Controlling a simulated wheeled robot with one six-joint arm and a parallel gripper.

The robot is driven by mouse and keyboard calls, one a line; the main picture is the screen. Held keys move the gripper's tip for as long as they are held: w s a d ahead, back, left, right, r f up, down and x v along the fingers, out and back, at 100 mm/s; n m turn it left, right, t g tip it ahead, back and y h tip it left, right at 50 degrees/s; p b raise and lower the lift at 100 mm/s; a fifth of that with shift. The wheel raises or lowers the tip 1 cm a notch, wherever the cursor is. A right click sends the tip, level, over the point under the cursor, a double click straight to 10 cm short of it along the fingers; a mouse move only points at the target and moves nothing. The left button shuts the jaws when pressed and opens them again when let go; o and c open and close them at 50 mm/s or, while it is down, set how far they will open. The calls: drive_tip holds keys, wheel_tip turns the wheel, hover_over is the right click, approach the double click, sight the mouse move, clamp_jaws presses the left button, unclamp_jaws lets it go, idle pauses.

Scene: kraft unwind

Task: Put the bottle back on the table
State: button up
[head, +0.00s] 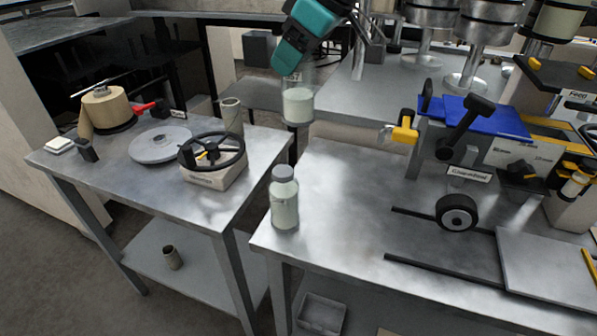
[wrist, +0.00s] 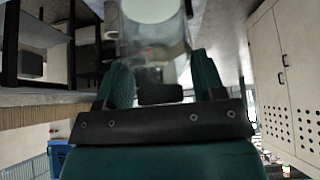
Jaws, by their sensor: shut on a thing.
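My gripper (head: 290,66) comes down from the top centre of the head view. It is shut on a clear bottle (head: 298,106) with pale contents in its lower part. The bottle hangs in the air above the gap between the two metal tables, near the back edge. In the wrist view the see-through bottle (wrist: 155,42) sits between my two teal fingers. Its upper end is partly hidden by my gripper. A second bottle (head: 284,205), pale with a grey cap, stands upright on the left front part of the right table (head: 335,215).
The left table (head: 130,185) bears a kraft roll (head: 107,107), a grey disc (head: 160,143), a black handwheel (head: 212,151) and a cardboard tube (head: 231,117). A blue-topped machine (head: 485,118) with a yellow-tipped lever fills the right table's back. Bare metal surrounds the standing bottle.

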wheel_tip(320, 180, down, 19)
drive_tip(key=shift+f, duration=0.15)
drive_tip(key=shift+f, duration=0.1)
drive_tip(key=o, duration=1.3)
drive_tip(key=shift+b+v, duration=0.35)
drive_tip(key=shift+v, duration=5.85)
